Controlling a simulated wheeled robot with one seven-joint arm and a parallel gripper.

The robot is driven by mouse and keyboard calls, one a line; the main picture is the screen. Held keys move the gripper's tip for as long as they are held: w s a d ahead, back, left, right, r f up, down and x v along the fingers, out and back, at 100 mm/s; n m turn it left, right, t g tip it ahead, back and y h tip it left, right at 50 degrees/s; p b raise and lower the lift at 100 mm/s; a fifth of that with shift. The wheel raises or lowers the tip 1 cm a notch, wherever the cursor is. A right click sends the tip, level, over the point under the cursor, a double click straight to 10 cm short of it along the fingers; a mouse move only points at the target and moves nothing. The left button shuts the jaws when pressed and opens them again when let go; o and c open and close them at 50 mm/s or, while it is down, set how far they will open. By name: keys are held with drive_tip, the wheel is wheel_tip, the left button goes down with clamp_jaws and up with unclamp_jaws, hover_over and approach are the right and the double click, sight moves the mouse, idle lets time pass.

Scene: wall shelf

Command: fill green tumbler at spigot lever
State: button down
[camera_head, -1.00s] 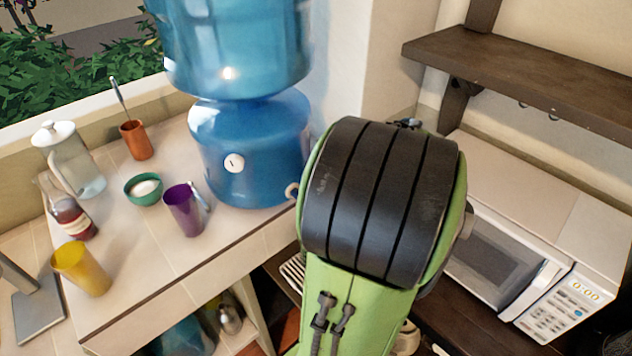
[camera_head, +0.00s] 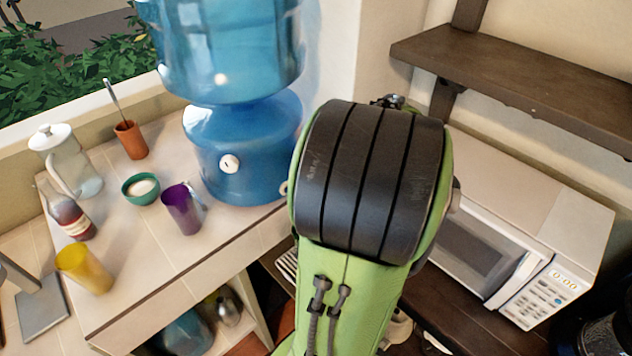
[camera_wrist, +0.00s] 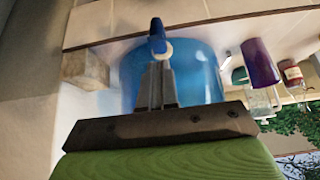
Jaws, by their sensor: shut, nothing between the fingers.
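The blue water dispenser (camera_head: 245,145) stands on the tiled counter, with a large blue bottle (camera_head: 225,55) on top. In the wrist view the spigot lever (camera_wrist: 157,38) is a blue tab above a cream ring on the dispenser. My gripper (camera_wrist: 157,72) is shut and empty, its fingertips just below the lever in that picture. I cannot tell whether they touch it. In the head view my arm hides my gripper and most of the spigot. I see no green tumbler in either view; a purple tumbler (camera_head: 182,209) and a yellow tumbler (camera_head: 84,268) stand on the counter.
A green bowl (camera_head: 141,189), a glass pitcher (camera_head: 75,165), a sauce bottle (camera_head: 70,215) and an orange cup (camera_head: 131,140) stand on the counter. A microwave (camera_head: 530,210) is at right, below a dark wall shelf (camera_head: 520,80).

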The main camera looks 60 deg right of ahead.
wheel_tip(320, 180, up, 11)
drive_tip(key=s+p, duration=0.1)
drive_tip(key=p, duration=0.1)
drive_tip(key=shift+s+a+r, duration=0.15)
drive_tip(key=shift+s+r, duration=0.05)
drive_tip(key=shift+s, duration=0.15)
